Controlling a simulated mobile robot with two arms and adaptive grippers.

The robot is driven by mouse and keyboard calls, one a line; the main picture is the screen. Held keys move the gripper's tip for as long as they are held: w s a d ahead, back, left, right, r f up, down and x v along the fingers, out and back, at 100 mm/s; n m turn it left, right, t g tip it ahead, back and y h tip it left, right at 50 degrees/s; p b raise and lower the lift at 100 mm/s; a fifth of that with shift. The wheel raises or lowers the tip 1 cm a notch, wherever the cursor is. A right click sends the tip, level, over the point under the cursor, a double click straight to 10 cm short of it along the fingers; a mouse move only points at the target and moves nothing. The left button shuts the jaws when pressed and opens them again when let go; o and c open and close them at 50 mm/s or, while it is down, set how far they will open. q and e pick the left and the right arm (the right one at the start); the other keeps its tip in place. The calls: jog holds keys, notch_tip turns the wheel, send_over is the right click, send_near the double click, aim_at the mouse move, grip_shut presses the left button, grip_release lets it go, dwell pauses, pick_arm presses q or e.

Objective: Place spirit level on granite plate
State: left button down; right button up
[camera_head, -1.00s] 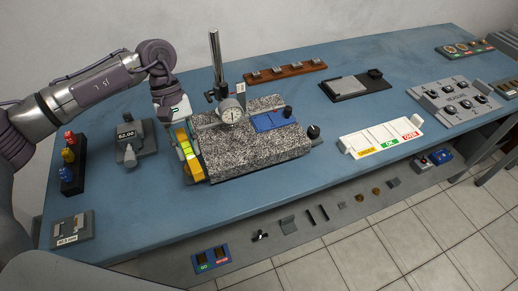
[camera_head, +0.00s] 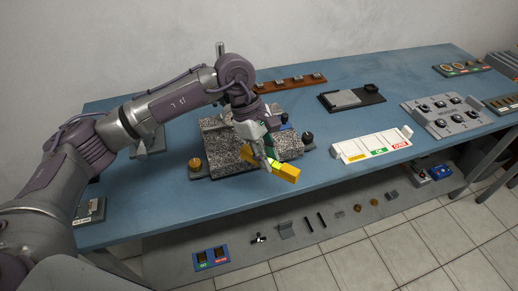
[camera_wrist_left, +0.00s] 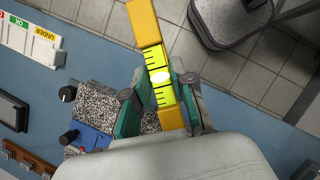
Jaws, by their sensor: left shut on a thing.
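The spirit level (camera_head: 284,172) is a yellow bar with a bright vial window. My left gripper (camera_head: 264,157) is shut on its middle, which the left wrist view also shows, with the level (camera_wrist_left: 146,24) between the gripper's fingers (camera_wrist_left: 161,93). The speckled granite plate also shows in the left wrist view (camera_wrist_left: 97,103). My arm hides much of the plate and the dial stand. My right gripper is not in view.
A blue piece and a black knob (camera_head: 308,137) are at the plate's right side. A white tray with UNDER, OK and OVER labels (camera_head: 372,144) lies to the right. A brown rack (camera_head: 291,84) stands behind. The blue bench's front edge is close to the plate.

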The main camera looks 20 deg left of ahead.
pick_arm(q)
jog(key=w+d+r+n+t+p, duration=0.2)
jog(key=w+d+r+n+t, duration=0.25)
jog(key=w+n, duration=0.4)
jog(key=shift+n+g+y, duration=0.25)
jog(key=shift+n+y, duration=0.05)
jog(key=shift+n, duration=0.55)
jog(key=a+f+p, duration=0.1)
jog(key=a+f, duration=0.1)
jog(key=a, duration=0.1)
jog(key=w+a+f+p, duration=0.1)
jog(key=a+f, duration=0.1)
jog(key=a, duration=0.2)
jog(key=a+f+p, duration=0.1)
jog(key=a+f, duration=0.1)
jog(key=a, duration=0.1)
jog(key=shift+w+a+f, duration=0.15)
jog(key=shift+a+f, duration=0.05)
jog(key=shift+a, duration=0.15)
notch_tip(320, 180, down, 4)
jog(key=shift+r+p, duration=0.25)
jog(key=shift+p, duration=0.75)
jog(key=shift+f, duration=0.3)
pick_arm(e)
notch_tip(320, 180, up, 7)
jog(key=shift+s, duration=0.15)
pick_arm(q)
jog(key=shift+f, duration=0.1)
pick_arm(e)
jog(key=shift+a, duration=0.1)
